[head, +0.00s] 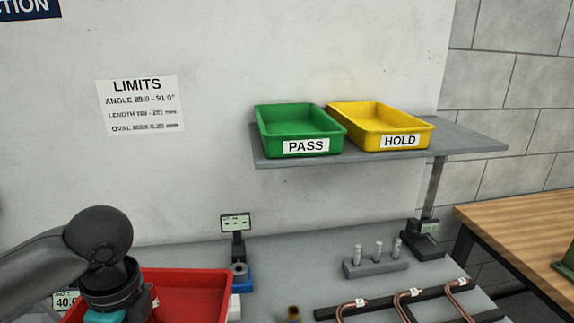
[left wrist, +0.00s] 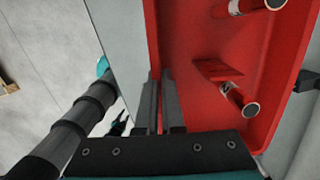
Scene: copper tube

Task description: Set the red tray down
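The red tray (head: 195,288) is at the lower left of the head view, over the near part of the grey bench; its near side is cut off. It fills much of the left wrist view (left wrist: 205,45), with two reddish tube ends (left wrist: 240,100) and a small red block in it. My left gripper (left wrist: 160,78) has its fingers close together at the tray's side wall, with the rim seemingly between them. In the head view my left wrist hides part of the tray. I cannot tell whether its underside touches the bench.
A blue fixture (head: 241,284) and a gauge with a display (head: 236,225) stand close right of the tray. Copper tubes (head: 408,300) lie on a dark rack further right, before a pin block (head: 375,267). Green (head: 300,125) and yellow (head: 385,118) trays sit on the shelf above.

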